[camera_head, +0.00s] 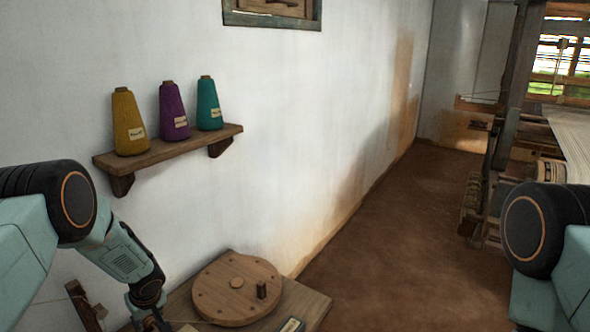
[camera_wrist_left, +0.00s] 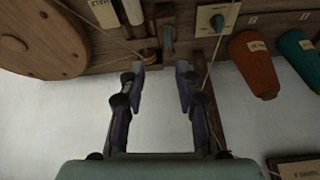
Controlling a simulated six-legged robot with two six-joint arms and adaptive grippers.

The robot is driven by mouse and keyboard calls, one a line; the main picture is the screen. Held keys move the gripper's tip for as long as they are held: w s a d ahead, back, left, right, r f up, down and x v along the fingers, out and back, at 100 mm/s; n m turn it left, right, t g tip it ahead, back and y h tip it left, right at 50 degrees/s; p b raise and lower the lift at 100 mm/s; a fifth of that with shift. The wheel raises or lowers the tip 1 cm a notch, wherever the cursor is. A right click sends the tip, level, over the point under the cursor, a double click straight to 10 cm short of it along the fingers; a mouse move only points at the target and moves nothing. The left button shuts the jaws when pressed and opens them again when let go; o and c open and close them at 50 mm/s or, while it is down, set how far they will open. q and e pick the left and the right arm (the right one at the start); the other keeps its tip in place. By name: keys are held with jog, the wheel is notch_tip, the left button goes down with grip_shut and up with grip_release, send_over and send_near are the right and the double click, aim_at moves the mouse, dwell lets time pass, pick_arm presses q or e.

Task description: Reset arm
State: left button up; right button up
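My left gripper (camera_wrist_left: 161,72) is open and empty in the left wrist view, its two fingers apart just below a wooden board's edge. In the head view, my left arm comes in from the left and points down. The left gripper (camera_head: 150,322) there is mostly cut off by the bottom edge, beside the wooden bench (camera_head: 312,300). My right arm (camera_head: 545,235) shows at the right edge; its gripper is out of the picture.
A round wooden disc (camera_head: 237,288) with a peg lies on the bench. A wall shelf (camera_head: 165,150) holds yellow (camera_head: 128,122), purple (camera_head: 173,112) and teal (camera_head: 208,104) yarn cones. The loom (camera_head: 512,90) stands right. An orange cone (camera_wrist_left: 254,65) shows in the wrist view. The middle floor is clear.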

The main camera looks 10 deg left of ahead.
pick_arm(q)
jog(key=s+d+f+m+h+b, duration=0.25)
jog(key=s+d+f+m, duration=0.2)
jog(key=s+d, duration=0.3)
jog(key=s+d+f+m+h+b, duration=0.1)
jog(key=s+d+f+m+h, duration=0.2)
jog(key=s+d+f, duration=0.45)
jog(key=s+d+f+m+g+y+b, duration=0.1)
jog(key=s+b, duration=0.4)
jog(key=s, duration=0.6)
jog(key=s+d+f+m+g+b, duration=0.1)
jog(key=s+d+f+m+b, duration=0.1)
jog(key=s+b, duration=0.4)
jog(key=s+d+f, duration=0.1)
jog(key=s+d, duration=0.1)
jog(key=s, duration=0.3)
jog(key=shift+s+f+y, duration=0.2)
jog(key=shift+s+y, duration=0.1)
jog(key=shift+y, duration=0.05)
jog(key=shift+d, duration=0.1)
